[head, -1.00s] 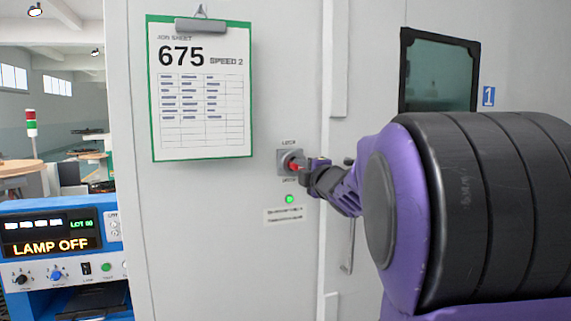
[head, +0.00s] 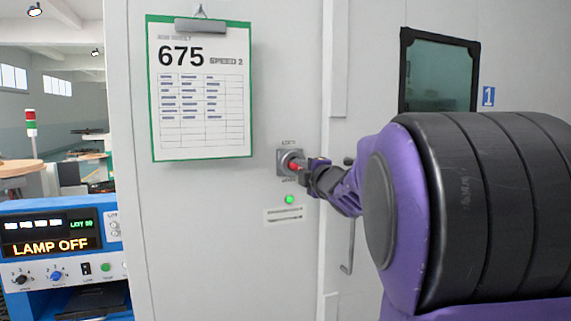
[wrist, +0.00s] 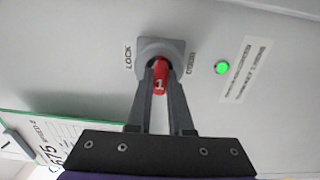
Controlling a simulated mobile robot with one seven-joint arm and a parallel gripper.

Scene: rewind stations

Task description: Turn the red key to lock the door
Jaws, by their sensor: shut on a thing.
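The red key (head: 292,165) sits in a grey lock plate (head: 282,155) on the pale panel beside the door. In the wrist view the red key (wrist: 160,77) bears a "1" and stands between the two fingers. My gripper (wrist: 160,88) is shut on it; it also shows in the head view (head: 304,168). In the wrist view the word LOCK is left of the plate and another, unreadable label is right of it. A green lamp (head: 290,199) is lit below the lock. The door (head: 376,140) with a dark window is partly hidden by my arm.
A job sheet on a green clipboard (head: 200,155) hangs left of the lock, reading 675 SPEED 2. A blue control station (head: 35,204) at the left shows LAMP OFF. A door handle (head: 348,245) is right of the lock, close to my arm.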

